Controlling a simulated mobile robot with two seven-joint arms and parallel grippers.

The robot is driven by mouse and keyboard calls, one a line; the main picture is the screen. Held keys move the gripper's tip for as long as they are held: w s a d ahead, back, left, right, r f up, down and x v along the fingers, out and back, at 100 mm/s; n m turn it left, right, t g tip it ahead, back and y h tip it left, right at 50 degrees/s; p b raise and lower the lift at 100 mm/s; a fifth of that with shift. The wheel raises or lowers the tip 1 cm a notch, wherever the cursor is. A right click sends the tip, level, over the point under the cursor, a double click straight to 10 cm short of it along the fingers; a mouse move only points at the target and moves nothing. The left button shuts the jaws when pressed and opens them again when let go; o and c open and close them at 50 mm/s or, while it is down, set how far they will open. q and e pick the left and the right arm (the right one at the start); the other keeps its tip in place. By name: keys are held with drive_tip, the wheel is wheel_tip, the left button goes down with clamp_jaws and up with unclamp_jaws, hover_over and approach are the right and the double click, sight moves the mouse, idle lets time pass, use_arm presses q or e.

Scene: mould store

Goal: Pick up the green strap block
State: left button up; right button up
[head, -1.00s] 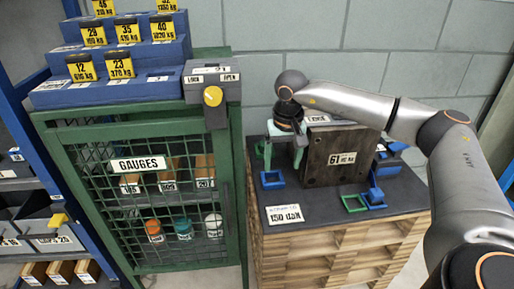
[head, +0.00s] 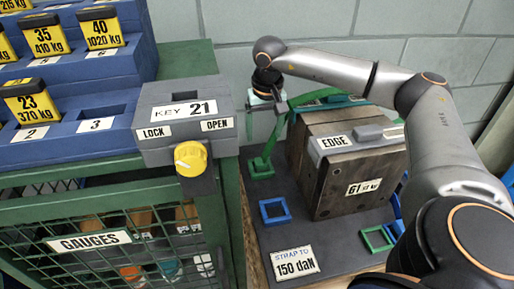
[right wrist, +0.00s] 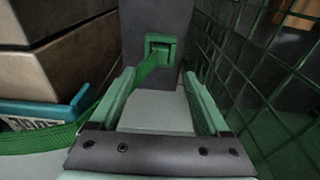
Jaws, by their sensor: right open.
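The green strap block (head: 261,168) sits on the dark deck left of the mould block (head: 345,165). A green strap (head: 320,98) runs from it up over the mould. In the right wrist view the strap block (right wrist: 161,47) is a small green square piece beyond the fingertips, with its strap trailing to the lower left. My right gripper (head: 265,108) hangs above the strap block, left of the mould. In its wrist view my right gripper (right wrist: 158,76) is open, with nothing between its fingers. My left gripper is out of view.
The green mesh gauges cage (head: 95,240) stands close on the left. A key box (head: 187,120) with a yellow knob is on top. Blue (head: 275,211) and green (head: 377,239) square frames lie on the deck. A "150 daN" card (head: 294,262) lies at the front.

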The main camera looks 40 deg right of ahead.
drive_tip(key=b, duration=0.3)
hover_over(261, 161)
drive_tip(key=s, duration=0.1)
wheel_tip(261, 161, down, 7)
drive_tip(key=shift+w+f+b, duration=0.25)
drive_tip(key=shift+f+b, duration=0.3)
drive_tip(key=shift+f, duration=0.8)
drive_tip(key=shift+w+f+b, duration=0.25)
drive_tip(key=shift+f+b, duration=0.25)
drive_tip(key=shift+f, duration=0.8)
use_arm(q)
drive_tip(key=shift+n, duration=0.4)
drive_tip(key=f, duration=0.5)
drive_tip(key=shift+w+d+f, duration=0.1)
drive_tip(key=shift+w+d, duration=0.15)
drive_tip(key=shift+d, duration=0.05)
use_arm(e)
drive_tip(key=shift+c, duration=0.2)
clamp_jaws()
